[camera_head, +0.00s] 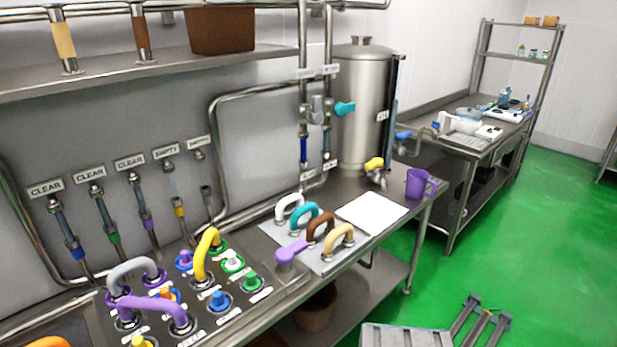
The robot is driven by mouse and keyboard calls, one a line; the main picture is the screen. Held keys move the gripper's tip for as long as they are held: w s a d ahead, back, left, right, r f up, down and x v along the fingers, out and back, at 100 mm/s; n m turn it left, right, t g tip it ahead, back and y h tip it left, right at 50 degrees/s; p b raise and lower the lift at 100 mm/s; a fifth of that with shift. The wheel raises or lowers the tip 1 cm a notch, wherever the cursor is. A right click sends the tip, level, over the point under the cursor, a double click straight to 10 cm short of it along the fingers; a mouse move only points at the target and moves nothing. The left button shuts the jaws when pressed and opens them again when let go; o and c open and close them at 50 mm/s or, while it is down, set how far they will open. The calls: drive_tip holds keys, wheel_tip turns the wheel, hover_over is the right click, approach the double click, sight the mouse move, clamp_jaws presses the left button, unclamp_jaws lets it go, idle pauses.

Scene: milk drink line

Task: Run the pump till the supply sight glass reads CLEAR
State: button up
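Five hose connections hang on the back wall. Their labels read CLEAR (45,188), CLEAR (89,172), CLEAR (130,161), EMPTY (165,151) and EMPTY (199,142). I cannot tell which is the supply sight glass. Two vertical pipes right of them carry a dark blue section (303,150) and labels too small to read. A sloped control panel (267,283) at lower left has coloured buttons, a yellow hose loop (205,254), a grey one (133,267) and a purple one (150,303). The pump is not identifiable. My gripper is not in view.
Several coloured handles, including a teal one (305,215), sit on a tray beside a white sheet (372,213). A purple mug (416,183) stands near the bench's right end. The green floor (540,220) is open at right.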

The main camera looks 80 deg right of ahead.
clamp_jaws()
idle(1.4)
